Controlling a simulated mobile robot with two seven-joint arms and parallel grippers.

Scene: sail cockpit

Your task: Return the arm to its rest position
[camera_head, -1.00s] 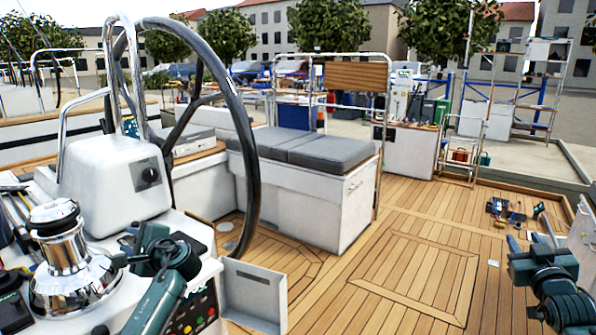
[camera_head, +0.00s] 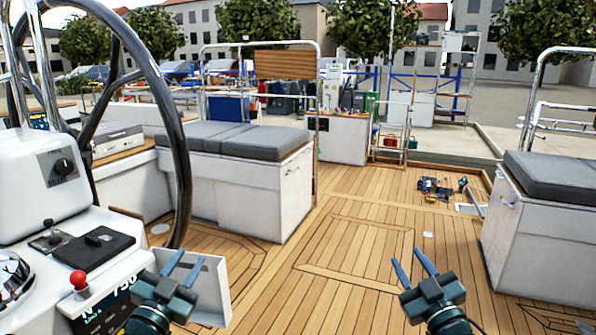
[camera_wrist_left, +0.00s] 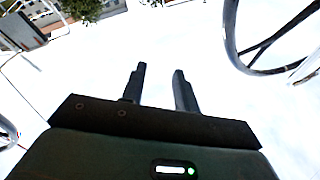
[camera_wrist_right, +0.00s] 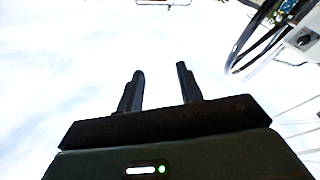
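My left gripper (camera_head: 185,266) is in the lower left of the head view, in front of an open white panel below the helm console. Its two fingers stand apart with nothing between them; the left wrist view shows the same empty gap (camera_wrist_left: 158,85). My right gripper (camera_head: 410,268) is at the lower right of the head view, above the teak deck. Its fingers are apart and empty, as the right wrist view shows (camera_wrist_right: 160,85). Both grippers point upward and away from me, and neither touches anything that I can see.
The white helm console (camera_head: 62,165) and large steering wheel (camera_head: 178,130) stand at left. A cushioned bench (camera_head: 245,190) is ahead, and another bench (camera_head: 540,240) is at right. Tools (camera_head: 435,188) lie on the far deck. The teak deck (camera_head: 350,255) between the benches is clear.

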